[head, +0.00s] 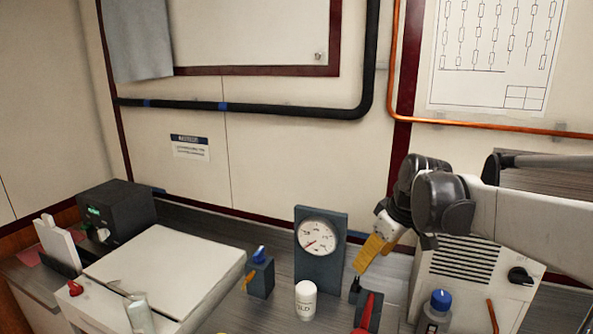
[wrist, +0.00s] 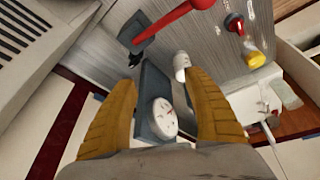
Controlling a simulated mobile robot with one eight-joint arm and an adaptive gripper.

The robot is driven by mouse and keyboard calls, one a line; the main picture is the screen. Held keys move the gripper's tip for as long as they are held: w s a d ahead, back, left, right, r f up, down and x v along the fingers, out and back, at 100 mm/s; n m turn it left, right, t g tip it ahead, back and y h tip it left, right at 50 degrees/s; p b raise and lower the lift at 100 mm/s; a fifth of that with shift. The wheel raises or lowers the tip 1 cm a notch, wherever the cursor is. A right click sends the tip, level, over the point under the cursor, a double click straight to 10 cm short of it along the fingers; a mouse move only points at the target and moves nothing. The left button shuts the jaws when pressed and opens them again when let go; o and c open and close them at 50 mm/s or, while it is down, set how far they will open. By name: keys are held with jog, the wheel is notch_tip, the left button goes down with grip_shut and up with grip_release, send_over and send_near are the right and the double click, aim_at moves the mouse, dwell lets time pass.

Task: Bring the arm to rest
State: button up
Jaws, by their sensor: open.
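My gripper (head: 362,262) has yellow fingers and hangs off my arm over the right part of the bench in the head view. In the wrist view my gripper (wrist: 167,85) has its two fingers wide apart, with nothing held between them. Beyond the fingers a dial gauge on a dark plate (wrist: 160,118) and a white jar (wrist: 181,62) show. In the head view the gauge (head: 319,238) stands just left of my gripper, and the white jar (head: 305,300) stands in front of the gauge.
A red lever (head: 369,308) stands below my gripper; the lever also shows in the wrist view (wrist: 172,20). A blue-capped bottle (head: 436,310) and a vented cabinet (head: 465,270) are to the right. A blue-knobbed box (head: 260,275), a white panel (head: 165,268) and a black device (head: 117,215) are left.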

jog(key=s+f+m+t+h, duration=0.1)
jog(key=s+m, duration=0.3)
jog(key=s, duration=0.7)
jog(key=s+d+f+m+t+h, duration=0.1)
jog(key=s+f+m+t, duration=0.1)
jog(key=s, duration=1)
jog(key=shift+s+f+m+b, duration=0.25)
jog(key=shift+f+m+b, duration=0.05)
jog(key=shift+f+m, duration=0.65)
